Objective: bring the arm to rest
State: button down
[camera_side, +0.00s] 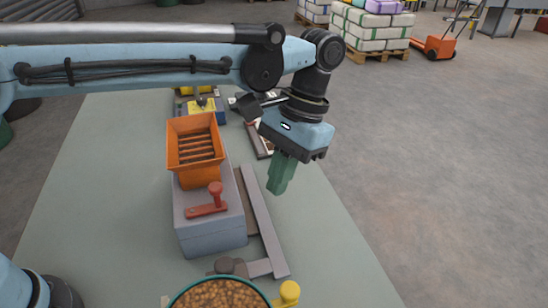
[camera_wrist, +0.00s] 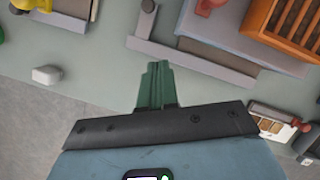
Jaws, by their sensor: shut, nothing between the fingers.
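My gripper (camera_side: 277,187) hangs from my arm over the right part of the worktable, to the right of the sack filler. Its green fingers are closed together, point down and hold nothing. In the wrist view the shut fingers (camera_wrist: 155,72) show at the middle, above the grey-green table. The sack filler has an orange slatted hopper (camera_side: 197,147) on a grey box body (camera_side: 211,238) with a red handle (camera_side: 207,208) in front. My fingers appear clear of it. Whether they have much height above the table is hard to tell.
A grey rail (camera_side: 263,222) runs beside the filler. A round tub of brown grains (camera_side: 220,294) and a yellow knob (camera_side: 288,292) are at the front. A small white block (camera_wrist: 47,74) lies near the table edge. The table (camera_side: 90,190) left of the filler is bare.

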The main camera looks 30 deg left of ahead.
jog(key=s+a+r+n+t+y, duration=0.1)
jog(key=s+a+n+t, duration=0.1)
jog(key=a, duration=0.4)
jog(key=s+a+r+n+t, duration=0.1)
jog(key=s+a+n+t, duration=0.1)
jog(key=a, duration=0.3)
jog(key=s+a+r+n+t+y, duration=0.1)
jog(key=s+a+r+n+t, duration=0.1)
jog(key=a, duration=0.4)
jog(key=shift+s+a+r+t+y, duration=0.15)
jog(key=shift+a+t+y, duration=0.15)
jog(key=shift+t, duration=0.3)
jog(key=a+f+m+t+h, duration=0.2)
jog(key=a+f+t+h, duration=0.1)
jog(key=a, duration=0.5)
jog(key=shift+a+f+m+h, duration=0.15)
jog(key=shift+f+m+h, duration=0.25)
jog(key=shift+f, duration=0.5)
